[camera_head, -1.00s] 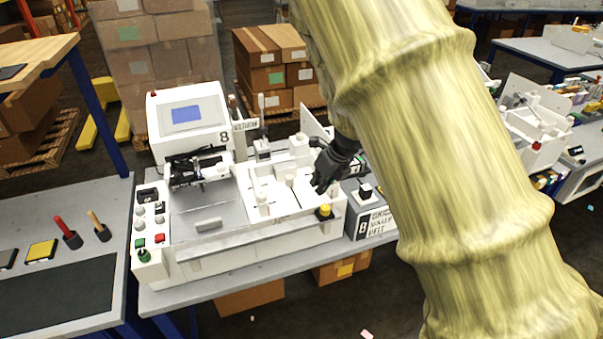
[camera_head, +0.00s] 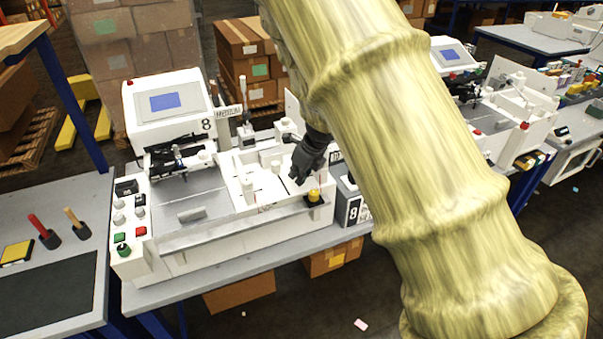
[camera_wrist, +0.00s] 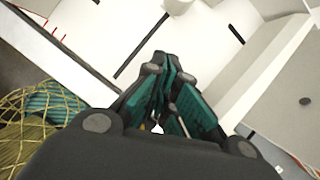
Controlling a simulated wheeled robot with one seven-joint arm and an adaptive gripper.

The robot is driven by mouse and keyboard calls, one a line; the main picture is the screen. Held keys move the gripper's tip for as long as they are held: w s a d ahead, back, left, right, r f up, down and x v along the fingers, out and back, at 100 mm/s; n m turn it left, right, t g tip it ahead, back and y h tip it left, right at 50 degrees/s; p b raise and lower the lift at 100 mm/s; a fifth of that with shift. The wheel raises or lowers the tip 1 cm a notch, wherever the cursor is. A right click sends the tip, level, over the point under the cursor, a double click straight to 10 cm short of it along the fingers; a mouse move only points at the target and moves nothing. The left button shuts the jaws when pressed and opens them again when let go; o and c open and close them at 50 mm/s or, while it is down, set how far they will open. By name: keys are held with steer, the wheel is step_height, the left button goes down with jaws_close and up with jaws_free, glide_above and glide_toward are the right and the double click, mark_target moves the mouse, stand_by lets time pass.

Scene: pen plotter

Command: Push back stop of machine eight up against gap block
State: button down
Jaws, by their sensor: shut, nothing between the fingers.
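Machine eight (camera_head: 168,102) is a white bench machine with a screen and an "8" on its housing. Its right part is an open white bed (camera_head: 262,200) with several small white posts and blocks. My black gripper (camera_head: 301,176) is shut and empty, low over the right end of this bed. In the wrist view the closed fingertips (camera_wrist: 163,62) point at a white slotted surface (camera_wrist: 120,35), beside a raised white bar (camera_wrist: 262,68). I cannot tell which white part is the back stop or the gap block, nor whether the fingers touch anything.
A yellow-topped knob (camera_head: 314,196) sits at the bed's front right corner. A dark box marked 8 (camera_head: 349,203) stands right of the machine. Red and green buttons (camera_head: 130,236) are at its left. My arm hides much of the right side. Another similar machine (camera_head: 459,55) stands behind it.

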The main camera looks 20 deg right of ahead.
mark_target(275, 164)
steer(key=w, duration=0.1)
steer(key=w+a+p, duration=0.1)
steer(key=shift+w+a+r+p, duration=0.25)
steer(key=shift+w+r+p, duration=0.05)
steer(key=shift+w+p, duration=0.1)
steer(key=shift+w+a+f, duration=0.1)
steer(key=shift+w+f, duration=0.1)
steer(key=shift+w, duration=0.15)
